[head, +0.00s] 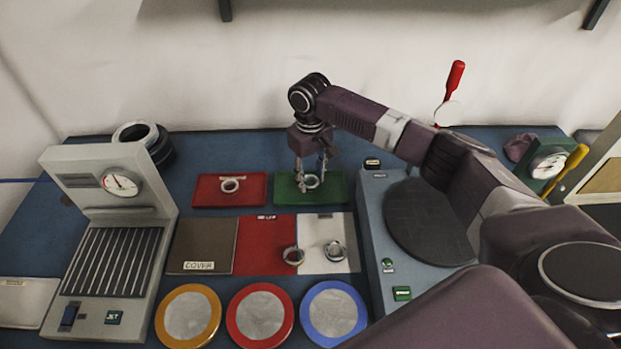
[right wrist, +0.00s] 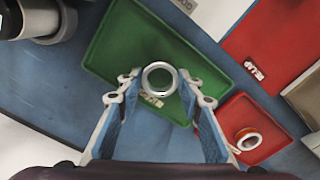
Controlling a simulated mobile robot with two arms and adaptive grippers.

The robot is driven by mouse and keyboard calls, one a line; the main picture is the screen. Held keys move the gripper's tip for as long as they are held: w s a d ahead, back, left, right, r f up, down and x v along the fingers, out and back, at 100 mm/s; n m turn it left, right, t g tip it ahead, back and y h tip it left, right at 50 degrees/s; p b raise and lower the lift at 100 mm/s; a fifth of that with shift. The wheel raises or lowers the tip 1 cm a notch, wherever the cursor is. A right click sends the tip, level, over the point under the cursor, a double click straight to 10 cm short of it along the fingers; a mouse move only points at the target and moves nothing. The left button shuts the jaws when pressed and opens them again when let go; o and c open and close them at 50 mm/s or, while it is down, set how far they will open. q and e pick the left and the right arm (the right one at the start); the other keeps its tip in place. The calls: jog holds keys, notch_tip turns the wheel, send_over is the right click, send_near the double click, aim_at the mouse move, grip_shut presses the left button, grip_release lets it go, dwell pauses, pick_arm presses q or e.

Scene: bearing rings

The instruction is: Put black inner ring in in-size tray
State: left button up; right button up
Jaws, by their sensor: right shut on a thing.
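My right gripper (head: 312,172) points down over the green tray (head: 338,186) at the back middle. It is shut on a pale grey metal ring (head: 312,181). In the right wrist view the ring (right wrist: 147,80) shows between the two fingertips, with the green tray (right wrist: 118,45) behind it. I cannot tell from these frames whether the ring touches the tray. A label on the green tray is too small to read. The held ring does not look black here. My left gripper is not in view.
A red tray (head: 205,198) with a ring (head: 230,186) stands left of the green tray. Two more rings lie on the mats in front. Three round coloured pads line the front. A press with a dial (head: 122,182) stands left; a machine with a dark disc (head: 430,220) stands right.

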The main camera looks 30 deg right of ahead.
jog(key=shift+f, duration=0.55)
jog(key=o, duration=1.3)
jog(key=shift+f, duration=0.1)
notch_tip(320, 180, up, 12)
jog(key=shift+r+b, duration=0.15)
jog(key=shift+b, duration=0.35)
